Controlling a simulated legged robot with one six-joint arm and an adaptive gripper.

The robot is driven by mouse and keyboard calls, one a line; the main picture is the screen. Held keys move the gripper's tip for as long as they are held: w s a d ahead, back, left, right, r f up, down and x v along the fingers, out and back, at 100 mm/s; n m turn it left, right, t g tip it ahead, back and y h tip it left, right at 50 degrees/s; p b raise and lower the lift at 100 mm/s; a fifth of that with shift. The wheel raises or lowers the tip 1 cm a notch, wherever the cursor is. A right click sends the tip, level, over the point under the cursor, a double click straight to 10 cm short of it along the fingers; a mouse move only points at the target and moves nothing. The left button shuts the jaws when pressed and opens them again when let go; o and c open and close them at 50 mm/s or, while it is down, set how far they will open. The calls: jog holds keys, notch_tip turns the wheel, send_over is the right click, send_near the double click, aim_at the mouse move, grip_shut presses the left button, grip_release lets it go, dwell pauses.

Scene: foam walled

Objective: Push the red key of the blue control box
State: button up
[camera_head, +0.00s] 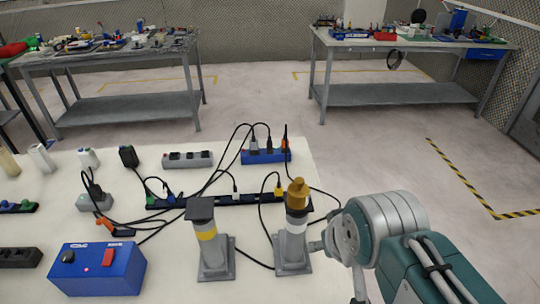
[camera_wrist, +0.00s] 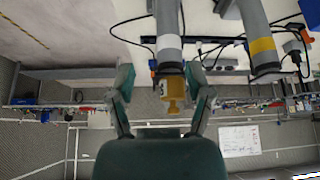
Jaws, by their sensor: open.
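The blue control box (camera_head: 98,284) sits at the front left of the white table in the head view. Its top carries a red key (camera_head: 108,255) on the right and a black round knob (camera_head: 68,257) on the left, with a small lit red dot between them. My gripper (camera_head: 322,246) is at the right, beside the grey post with the brass top, far from the box. In the wrist view my gripper (camera_wrist: 161,72) has its two fingers spread, with the brass top (camera_wrist: 172,90) showing between them; contact cannot be told. The box is not visible in the wrist view.
Two grey posts stand between my gripper and the box: one with a white band and brass top (camera_head: 297,195), one with a yellow band (camera_head: 206,232). Power strips (camera_head: 188,160) and black cables lie behind them. Cluttered workbenches (camera_head: 110,50) stand farther back.

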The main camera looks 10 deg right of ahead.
jog(key=shift+s+a, duration=0.15)
jog(key=shift+a, duration=0.65)
jog(key=c, duration=0.4)
jog(key=shift+a, duration=0.2)
grip_shut()
jog(key=shift+d, duration=0.25)
jog(key=shift+d, duration=0.2)
